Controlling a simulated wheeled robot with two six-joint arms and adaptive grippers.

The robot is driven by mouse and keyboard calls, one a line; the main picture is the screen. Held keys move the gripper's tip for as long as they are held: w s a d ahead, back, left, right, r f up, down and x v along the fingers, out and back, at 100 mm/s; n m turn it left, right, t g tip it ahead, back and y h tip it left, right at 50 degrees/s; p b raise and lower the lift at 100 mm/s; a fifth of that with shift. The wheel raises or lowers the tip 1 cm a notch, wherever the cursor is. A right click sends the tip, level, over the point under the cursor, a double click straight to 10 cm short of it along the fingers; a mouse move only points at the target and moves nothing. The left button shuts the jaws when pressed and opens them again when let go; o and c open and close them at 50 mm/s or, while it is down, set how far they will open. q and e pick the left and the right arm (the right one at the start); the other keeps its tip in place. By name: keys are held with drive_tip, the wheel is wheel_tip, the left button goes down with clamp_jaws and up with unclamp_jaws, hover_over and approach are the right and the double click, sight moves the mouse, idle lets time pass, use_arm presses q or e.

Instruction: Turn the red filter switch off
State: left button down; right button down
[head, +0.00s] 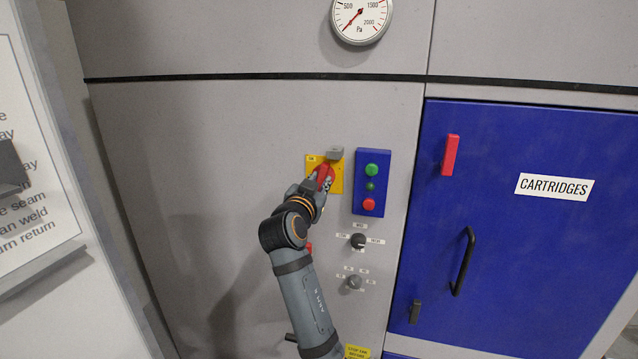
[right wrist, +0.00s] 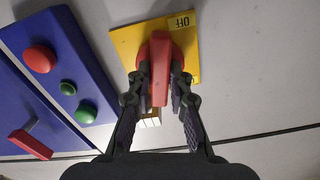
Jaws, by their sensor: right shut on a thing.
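The red filter switch (right wrist: 160,72) is a bar-shaped handle on a round red hub, mounted on a yellow plate (right wrist: 126,40). In the right wrist view the bar lies along the picture's vertical, and an upside-down OFF label (right wrist: 181,22) shows on the plate. My right gripper (right wrist: 161,88) is shut on the handle, with one finger along each side. In the head view the right gripper (head: 323,180) covers much of the switch, and the yellow plate (head: 312,166) shows around it. My left gripper is not in view.
A blue button box (head: 372,156) with green and red buttons stands close to the right of the plate. Knobs (head: 358,241) sit below it. A grey tab (head: 335,152) sticks out at the plate's top. A blue cartridge door (head: 535,240) is further right.

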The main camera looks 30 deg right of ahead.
drive_tip(key=shift+f+b, duration=0.15)
drive_tip(key=shift+b, duration=0.35)
drive_tip(key=shift+m+b, duration=7.5)
drive_tip(key=shift+b, duration=1)
drive_tip(key=c, duration=1.2)
unclamp_jaws()
